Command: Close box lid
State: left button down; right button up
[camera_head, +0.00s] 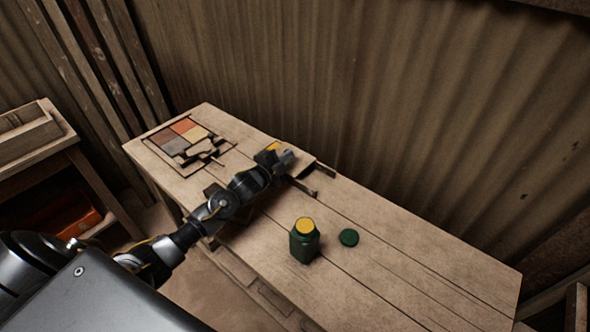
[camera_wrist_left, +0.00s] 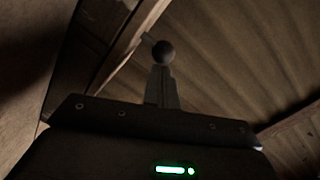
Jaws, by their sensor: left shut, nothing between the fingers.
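My left gripper (camera_head: 287,160) reaches over the middle of the wooden workbench, near its back edge. Its shut fingers (camera_wrist_left: 162,88) show in the left wrist view with nothing held. A dark round knob (camera_wrist_left: 163,53) appears just past their tips; I cannot tell whether they touch it. A low wooden piece with dark edges (camera_head: 314,178) lies just right of the gripper, partly hidden by it. I cannot tell for sure whether it is the box or its lid. My right gripper is not in view.
A dark green jar (camera_head: 304,246) with a yellow top stands on the workbench (camera_head: 400,275), a green disc (camera_head: 349,237) beside it. A framed panel of coloured tiles (camera_head: 182,138) lies at the far left. The bench's right part is clear. A corrugated wall (camera_head: 400,100) stands behind.

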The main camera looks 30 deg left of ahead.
pick_arm(q)
jog(key=a, duration=0.2)
jog(key=w+a+b, duration=0.1)
jog(key=a, duration=0.1)
jog(key=shift+a+f, duration=0.1)
jog(key=shift+a, duration=0.1)
jog(key=shift+w+a, duration=0.1)
jog(key=shift+a, duration=0.15)
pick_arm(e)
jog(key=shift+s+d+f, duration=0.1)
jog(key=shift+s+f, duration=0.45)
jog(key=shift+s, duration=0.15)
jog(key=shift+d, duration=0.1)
